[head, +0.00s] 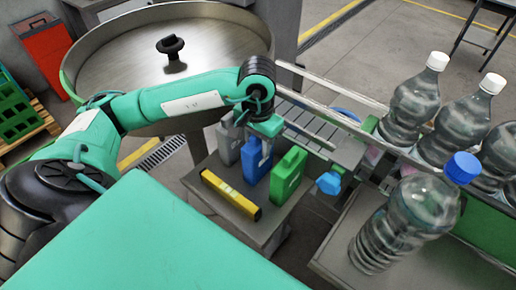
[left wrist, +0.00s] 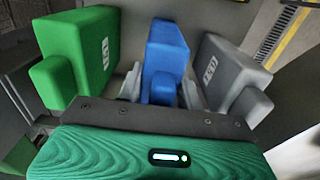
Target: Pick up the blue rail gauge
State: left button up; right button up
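The blue rail gauge (head: 256,163) stands upright on a small grey stand, between a grey gauge (head: 228,147) and a green gauge (head: 288,176). My left gripper (head: 260,132) is right above the blue gauge in the head view, its fingers mostly hidden. In the left wrist view the blue gauge (left wrist: 166,58) is straight ahead, with the green gauge (left wrist: 78,55) to its left and the grey gauge (left wrist: 232,78) to its right. The left fingers (left wrist: 162,90) show on both sides of the blue gauge's narrow top, seemingly a little apart from it. My right gripper is out of view.
A yellow level (head: 230,194) lies on the small stand (head: 214,208) in front of the gauges. A large round metal bowl (head: 120,60) is behind my left arm. A conveyor (head: 312,128) and several clear bottles (head: 412,105) stand to the right, close to the gauges.

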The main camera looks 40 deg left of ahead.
pick_arm(q)
jog(key=c, duration=0.4)
grip_shut()
jog(key=shift+r, duration=0.15)
